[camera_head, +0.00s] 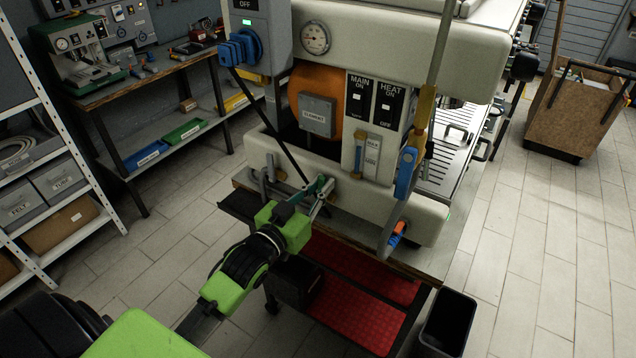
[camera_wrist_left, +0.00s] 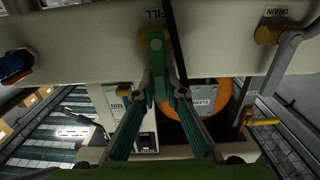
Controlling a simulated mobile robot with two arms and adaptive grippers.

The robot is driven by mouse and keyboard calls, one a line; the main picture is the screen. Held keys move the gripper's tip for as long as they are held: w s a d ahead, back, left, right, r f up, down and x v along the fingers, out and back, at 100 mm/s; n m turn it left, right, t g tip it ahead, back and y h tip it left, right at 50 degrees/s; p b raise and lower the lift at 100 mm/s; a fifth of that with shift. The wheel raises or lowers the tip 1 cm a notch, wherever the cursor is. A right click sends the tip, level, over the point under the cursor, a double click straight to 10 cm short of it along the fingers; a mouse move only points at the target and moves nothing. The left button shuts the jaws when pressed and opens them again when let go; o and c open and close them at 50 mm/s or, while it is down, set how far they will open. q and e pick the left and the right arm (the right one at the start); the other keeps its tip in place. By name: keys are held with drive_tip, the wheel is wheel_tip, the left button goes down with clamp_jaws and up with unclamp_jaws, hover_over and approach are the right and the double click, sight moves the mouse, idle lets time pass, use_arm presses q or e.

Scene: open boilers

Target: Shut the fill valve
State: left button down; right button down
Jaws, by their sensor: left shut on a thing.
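The fill valve has a green lever handle (camera_wrist_left: 161,78) under a FILL label in the left wrist view. The handle is between the fingers of my left gripper (camera_wrist_left: 161,102), which is shut on it. In the head view the green handle (camera_head: 322,184) shows at the front lower edge of the boiler. There my left gripper (camera_head: 316,197) reaches it from the lower left, and its fingers partly hide the valve. The lever's exact angle is hard to tell. My right gripper is not in view.
A valve marked DRAIN (camera_wrist_left: 268,34) is beside the fill valve. A thin black rod (camera_head: 270,125) slants down close to my left gripper. A blue-handled fitting (camera_head: 405,172) is at the boiler's right. A black bin (camera_head: 447,318) stands on the floor at the front right.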

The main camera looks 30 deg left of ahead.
use_arm(q)
drive_tip(key=shift+m, duration=0.3)
drive_tip(key=c, duration=2)
unclamp_jaws()
drive_tip(key=shift+d, duration=0.1)
drive_tip(key=shift+c, duration=0.2)
drive_tip(key=shift+s, duration=0.1)
drive_tip(key=s, duration=1.1)
drive_tip(key=shift+s+a, duration=0.4)
drive_tip(key=shift+a, duration=0.05)
